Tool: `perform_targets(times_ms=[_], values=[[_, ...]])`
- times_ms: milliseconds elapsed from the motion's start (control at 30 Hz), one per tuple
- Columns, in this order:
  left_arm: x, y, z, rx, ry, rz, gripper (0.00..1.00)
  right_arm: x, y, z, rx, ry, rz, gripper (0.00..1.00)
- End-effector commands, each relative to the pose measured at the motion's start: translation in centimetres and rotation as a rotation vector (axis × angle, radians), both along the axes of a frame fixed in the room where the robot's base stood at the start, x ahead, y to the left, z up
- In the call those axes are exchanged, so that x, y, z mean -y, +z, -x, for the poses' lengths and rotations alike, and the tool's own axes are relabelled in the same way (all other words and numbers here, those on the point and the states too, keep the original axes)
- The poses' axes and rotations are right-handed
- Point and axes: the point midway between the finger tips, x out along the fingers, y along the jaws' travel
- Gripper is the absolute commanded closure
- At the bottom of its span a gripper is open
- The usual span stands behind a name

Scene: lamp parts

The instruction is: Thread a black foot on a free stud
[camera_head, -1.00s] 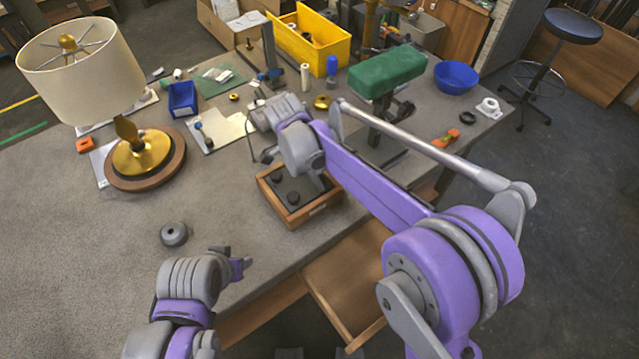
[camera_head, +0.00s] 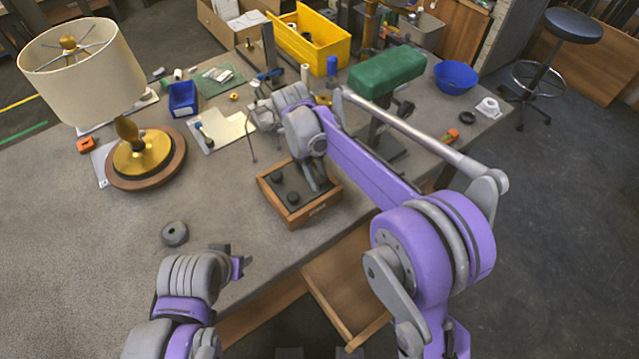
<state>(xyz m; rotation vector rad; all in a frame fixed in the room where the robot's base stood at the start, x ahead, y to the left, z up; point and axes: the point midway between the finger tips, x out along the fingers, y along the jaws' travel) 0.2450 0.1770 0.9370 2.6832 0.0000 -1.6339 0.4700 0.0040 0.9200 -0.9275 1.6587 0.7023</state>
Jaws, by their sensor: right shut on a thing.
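The lamp (camera_head: 146,160) stands upright at the left, with a cream shade, a brass body and a round wooden base. The underside of its base and any studs are hidden. A wooden box (camera_head: 313,212) with a dark inside holds a few black feet (camera_head: 293,198), near the table's front edge. My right gripper (camera_head: 262,118) is above the table, behind the box and to the right of the lamp. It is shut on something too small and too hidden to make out. My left gripper (camera_head: 238,262) is low at the front edge; its finger gap is unclear.
A grey ring-shaped part (camera_head: 175,233) lies between the lamp and my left gripper. A blue bin (camera_head: 183,99), a white sheet (camera_head: 222,131) and a yellow bin (camera_head: 312,38) are farther back. A green padded block (camera_head: 386,72) stands to the right. An open drawer (camera_head: 345,285) juts out in front.

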Motion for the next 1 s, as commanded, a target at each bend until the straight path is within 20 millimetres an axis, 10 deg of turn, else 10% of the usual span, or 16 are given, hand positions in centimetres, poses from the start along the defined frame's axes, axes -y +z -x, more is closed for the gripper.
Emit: perform_targets(times_ms=[300, 567, 600, 700, 1000], values=[[0.00, -0.16, 0.04, -0.001, 0.000, 0.000, 0.50, 0.05, -0.55, -0.02, -0.006, -0.465, -0.005, 1.00], [0.00, -0.16, 0.04, -0.001, 0.000, 0.000, 0.50, 0.01, -0.53, -0.02, -0.004, -0.501, -0.004, 1.00], [0.00, -0.16, 0.04, -0.001, 0.000, 0.000, 0.50, 0.01, -0.53, -0.03, -0.004, -0.500, -0.004, 0.60], [0.00, -0.14, 0.04, -0.001, 0.000, 0.000, 0.50, 0.02, -0.48, -0.05, -0.004, -0.498, -0.004, 0.42], [0.00, -0.08, 0.02, -0.001, 0.000, 0.000, 0.50, 0.14, -0.31, -0.14, -0.001, -0.499, -0.002, 0.39]])
